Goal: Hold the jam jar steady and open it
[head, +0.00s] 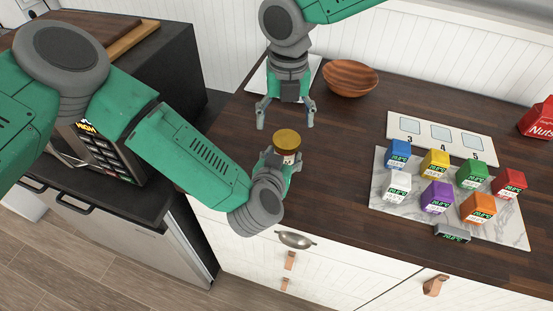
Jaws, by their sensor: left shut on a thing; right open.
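The jam jar (288,158) stands upright on the dark wooden counter near its front edge, with a gold lid (287,139) on top. My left gripper (283,160) is shut around the jar body from the front, below the lid. Its fingers and wrist hide much of the jar. My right gripper (286,117) is open and empty, pointing down, behind and above the lid and apart from it.
A wooden bowl (350,78) stands behind to the right, by a white board (257,83). Several coloured boxes stand on a marble slab (400,208) at right, before a numbered card (403,125). A red box (537,121) is far right. Counter between jar and slab is clear.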

